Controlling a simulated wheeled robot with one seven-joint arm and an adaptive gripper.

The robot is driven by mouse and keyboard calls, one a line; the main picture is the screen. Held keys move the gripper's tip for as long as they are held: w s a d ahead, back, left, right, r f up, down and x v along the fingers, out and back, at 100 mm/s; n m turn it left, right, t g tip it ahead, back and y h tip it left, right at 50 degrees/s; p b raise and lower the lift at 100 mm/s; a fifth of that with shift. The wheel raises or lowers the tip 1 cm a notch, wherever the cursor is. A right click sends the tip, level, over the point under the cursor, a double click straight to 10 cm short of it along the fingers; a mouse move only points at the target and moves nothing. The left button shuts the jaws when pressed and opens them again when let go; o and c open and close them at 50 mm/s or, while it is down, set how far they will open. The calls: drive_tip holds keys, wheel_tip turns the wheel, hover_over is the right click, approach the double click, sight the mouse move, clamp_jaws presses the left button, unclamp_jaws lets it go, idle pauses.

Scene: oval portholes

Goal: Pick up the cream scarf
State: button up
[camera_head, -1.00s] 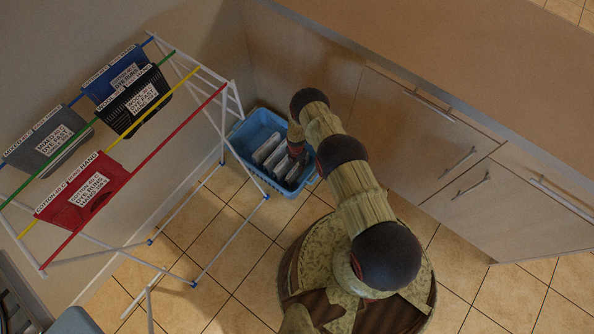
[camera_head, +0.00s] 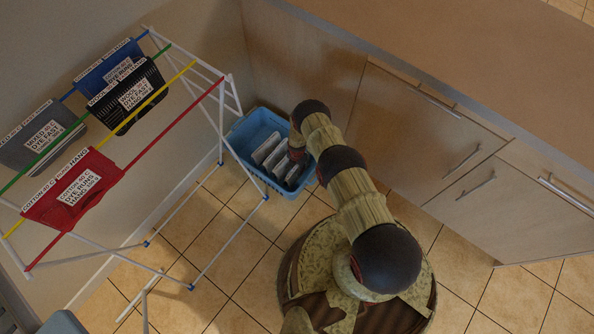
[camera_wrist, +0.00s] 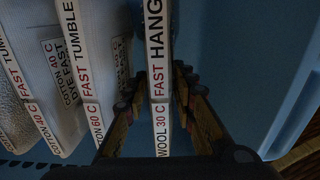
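A blue basket (camera_head: 236,148) stands on the floor and holds several pale, labelled, folded pieces (camera_head: 270,150) in a row. In the wrist view a pale piece with a spine label reading WOOL 30 C, FAST, HANG (camera_wrist: 158,80) stands upright between my fingers. It may be the cream scarf; its colour is hard to tell in the dim light. My gripper (camera_wrist: 159,82) is inside the basket, with one finger on each side of this piece. Narrow dark gaps show beside it, so the gripper looks open. In the head view my gripper (camera_head: 297,155) is at the basket's right side, its fingertips hidden.
Other labelled pieces (camera_wrist: 80,60) stand close left of my fingers. The basket wall (camera_wrist: 285,80) is near on the right. A drying rack (camera_head: 208,73) with hung cloths, including a red one (camera_head: 75,190), stands left. Cupboards (camera_head: 410,115) bound the right.

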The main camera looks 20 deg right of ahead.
clamp_jaws()
drive_tip(key=shift+r, duration=0.1)
